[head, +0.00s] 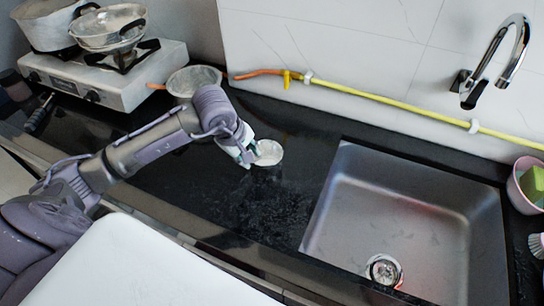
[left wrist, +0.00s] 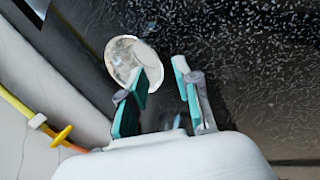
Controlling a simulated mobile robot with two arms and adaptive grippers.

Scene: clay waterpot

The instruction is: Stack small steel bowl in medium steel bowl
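The small steel bowl (head: 269,152) is on the black counter, left of the sink. It also shows in the left wrist view (left wrist: 125,58), partly hidden behind one finger. My left gripper (head: 249,156) is beside the small bowl, at its left side. In the left wrist view its two teal fingers (left wrist: 161,76) stand apart with no object clearly between them; whether a finger touches the bowl I cannot tell. A larger steel bowl (head: 193,78), seemingly the medium one, is on the counter at the back, right of the stove and behind my left arm. My right gripper is not in view.
A stove (head: 115,75) at the back left bears a pot (head: 48,25) and a metal pan (head: 108,28). A yellow hose (head: 390,103) runs along the wall. The sink (head: 410,215) is at the right, with a pink container (head: 522,190) beyond it. The counter between stove and sink is mostly clear.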

